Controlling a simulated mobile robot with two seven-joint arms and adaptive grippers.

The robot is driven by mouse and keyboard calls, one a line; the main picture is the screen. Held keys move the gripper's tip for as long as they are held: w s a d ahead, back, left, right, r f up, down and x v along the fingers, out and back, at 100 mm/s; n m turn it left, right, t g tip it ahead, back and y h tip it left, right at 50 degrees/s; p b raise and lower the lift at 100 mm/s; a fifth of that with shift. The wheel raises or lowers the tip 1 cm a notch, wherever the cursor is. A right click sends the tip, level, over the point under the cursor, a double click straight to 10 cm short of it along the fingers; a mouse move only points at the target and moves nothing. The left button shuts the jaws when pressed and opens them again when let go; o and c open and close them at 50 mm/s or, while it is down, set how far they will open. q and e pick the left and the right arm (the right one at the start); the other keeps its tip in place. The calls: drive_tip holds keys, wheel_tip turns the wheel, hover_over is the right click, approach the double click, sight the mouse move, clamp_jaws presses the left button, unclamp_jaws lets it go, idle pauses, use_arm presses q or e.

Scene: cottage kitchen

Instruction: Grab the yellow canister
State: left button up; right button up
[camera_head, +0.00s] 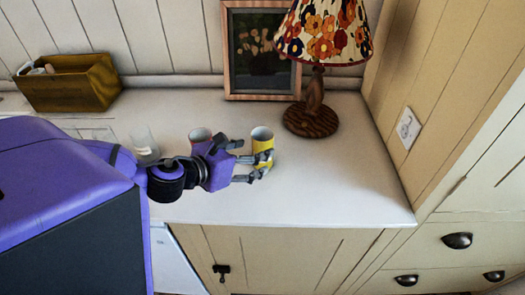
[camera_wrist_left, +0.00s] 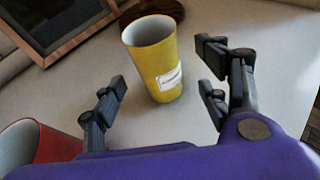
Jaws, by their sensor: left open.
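The yellow canister (camera_head: 263,138) stands upright on the white countertop, in front of the lamp. It is open at the top, with a pale inside. My left gripper (camera_head: 258,166) comes in from the left, its fingers close to the canister. In the left wrist view the yellow canister (camera_wrist_left: 158,72), with a white label, stands ahead of and partly between the open fingers (camera_wrist_left: 165,100). Part of the canister is hidden behind the fingers in the head view. My right gripper is not in view.
A red cup (camera_head: 200,135) stands just left of the gripper; it also shows in the wrist view (camera_wrist_left: 40,145). A clear glass (camera_head: 145,143) is farther left. A floral lamp (camera_head: 312,105), a framed picture (camera_head: 228,60) and a wooden box (camera_head: 70,85) stand behind. The counter's right side is clear.

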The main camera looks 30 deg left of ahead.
sight(262, 137)
use_arm(q)
drive_tip(key=shift+x, duration=0.85)
drive_tip(key=x, duration=0.4)
drive_tip(key=shift+s+a+f, duration=0.15)
drive_tip(key=shift+s+f, duration=0.05)
drive_tip(key=shift+f, duration=0.15)
drive_tip(key=shift+w+f, duration=0.1)
drive_tip(key=shift+w, duration=0.1)
drive_tip(key=shift+c, duration=0.5)
drive_tip(key=c, duration=1.3)
